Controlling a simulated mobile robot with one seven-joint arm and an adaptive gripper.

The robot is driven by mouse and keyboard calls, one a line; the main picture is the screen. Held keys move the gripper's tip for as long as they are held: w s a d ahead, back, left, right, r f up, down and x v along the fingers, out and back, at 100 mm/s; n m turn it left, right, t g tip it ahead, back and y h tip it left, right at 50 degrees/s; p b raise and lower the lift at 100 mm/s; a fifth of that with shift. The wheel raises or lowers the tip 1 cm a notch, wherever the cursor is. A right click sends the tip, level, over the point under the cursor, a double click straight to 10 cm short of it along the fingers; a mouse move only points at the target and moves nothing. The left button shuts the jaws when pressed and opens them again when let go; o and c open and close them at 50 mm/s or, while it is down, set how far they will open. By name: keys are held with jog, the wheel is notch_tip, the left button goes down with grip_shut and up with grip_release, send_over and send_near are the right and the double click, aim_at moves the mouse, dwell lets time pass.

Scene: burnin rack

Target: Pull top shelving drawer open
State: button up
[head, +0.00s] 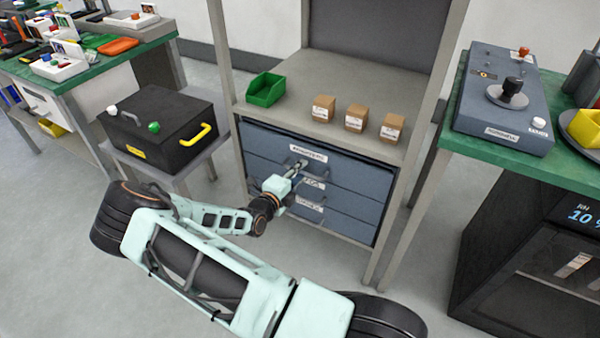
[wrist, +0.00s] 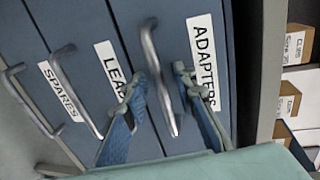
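The top shelving drawer (head: 350,167) is a blue-grey front labelled ADAPTERS in the wrist view (wrist: 178,35). It looks flush with the drawers below it. Its grey bar handle (wrist: 153,62) runs lengthwise between the two fingers of my gripper (wrist: 160,92). The fingers are apart, one on each side of the handle, with a visible gap; contact cannot be made out. In the head view my gripper (head: 297,168) is at the middle of the top drawer front and partly covers the handle.
Below are the LEADS drawer (wrist: 92,25) and SPARES drawer (wrist: 45,40), each with a bar handle. On the shelf above stand a green bin (head: 265,90) and three small cartons (head: 355,118). A black case (head: 160,125) on a stand is to the left.

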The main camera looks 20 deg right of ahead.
grip_shut()
jog(key=shift+s+a, duration=0.1)
dwell(0.4)
jog(key=f+p+v, duration=0.2)
jog(key=p+v, duration=0.1)
jog(key=v, duration=0.9)
jog(key=a+f+p+v, duration=0.1)
jog(key=f+p+v, duration=0.2)
jog(key=v, duration=1)
jog(key=shift+s, duration=0.4)
jog(key=shift+a+f, duration=0.1)
jog(key=shift+f, duration=0.05)
grip_release()
